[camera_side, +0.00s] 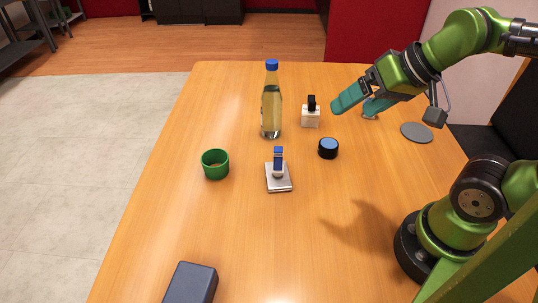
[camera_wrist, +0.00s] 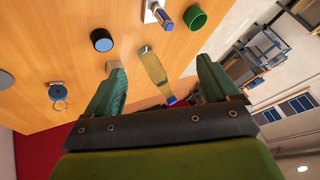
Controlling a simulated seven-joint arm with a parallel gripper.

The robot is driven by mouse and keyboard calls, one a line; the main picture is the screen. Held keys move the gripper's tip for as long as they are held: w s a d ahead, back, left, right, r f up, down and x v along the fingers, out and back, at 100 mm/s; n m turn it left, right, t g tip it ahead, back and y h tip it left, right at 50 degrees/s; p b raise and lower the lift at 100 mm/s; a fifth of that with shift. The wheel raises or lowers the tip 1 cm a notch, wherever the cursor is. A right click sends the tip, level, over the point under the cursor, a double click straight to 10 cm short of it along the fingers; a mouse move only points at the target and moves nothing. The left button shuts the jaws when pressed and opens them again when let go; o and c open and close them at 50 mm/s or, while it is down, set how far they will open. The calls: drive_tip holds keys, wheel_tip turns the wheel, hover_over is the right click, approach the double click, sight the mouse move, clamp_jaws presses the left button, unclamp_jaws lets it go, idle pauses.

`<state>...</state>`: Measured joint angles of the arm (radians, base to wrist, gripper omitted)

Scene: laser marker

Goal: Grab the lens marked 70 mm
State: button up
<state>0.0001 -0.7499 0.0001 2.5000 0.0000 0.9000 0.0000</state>
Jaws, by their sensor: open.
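A short black cylinder with a blue glassy top (camera_side: 328,148) looks like a lens and sits flat on the table. It also shows in the wrist view (camera_wrist: 102,40), up and left of the fingers. No 70 mm marking is legible in either view. In the wrist view, a ring-shaped piece (camera_wrist: 58,95) lies left of the fingers. My gripper (camera_side: 352,107) is open and empty above the table, up and right of the black cylinder. Its teal fingers (camera_wrist: 160,65) are wide apart in the wrist view.
A tall blue-capped bottle (camera_side: 271,105) and a small black-capped bottle (camera_side: 310,117) stand near the gripper. A metal stand with a blue-topped piece (camera_side: 278,177), green cup (camera_side: 215,164), grey disc (camera_side: 416,132) and dark box (camera_side: 191,284) are spread around. The table's (camera_side: 240,250) front is mostly clear.

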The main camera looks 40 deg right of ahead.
drive_tip(key=n+g+h, duration=0.2)
drive_tip(key=n+g, duration=0.3)
drive_tip(key=n, duration=0.2)
approach(329, 143)
drive_tip(key=shift+g, duration=0.3)
drive_tip(key=f, duration=0.4)
drive_tip(key=shift+w+a+f, duration=0.2)
drive_tip(key=shift+w, duration=0.2)
drive_tip(key=shift+w+d+f, duration=0.1)
drive_tip(key=shift+w+f, duration=0.1)
drive_tip(key=shift+f, duration=0.75)
drive_tip(key=shift+w+d+f, duration=0.1)
drive_tip(key=shift+w+f, duration=0.05)
drive_tip(key=shift+f, duration=0.75)
drive_tip(key=shift+w+f, duration=0.2)
drive_tip(key=shift+f, duration=0.75)
drive_tip(key=shift+r, duration=0.1)
drive_tip(key=c, duration=1.2)
